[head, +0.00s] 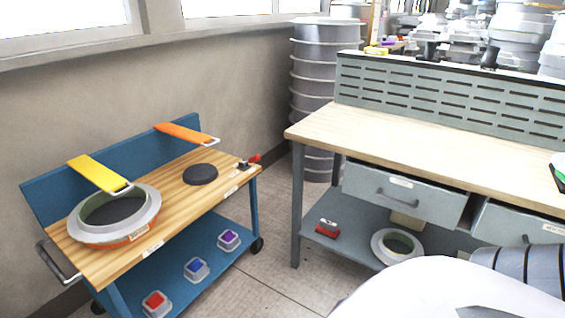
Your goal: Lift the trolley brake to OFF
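The trolley (172,182) stands at the left against the wall, with a wooden top, blue back panel and blue lower shelf. A small lever with a red handle (253,159) and a dark base sits at the right end of its top, and looks like the brake. The handle slants up to the right. Small white labels lie near it, too small to read, so I cannot tell which setting it is on. Neither of my grippers is in view.
A ring mould (148,213) and a dark disc (201,174) rest on the trolley top. Yellow (97,173) and orange (184,132) straps reach over it. A workbench (440,140) with drawers stands at the right. Bare floor (275,235) lies between them.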

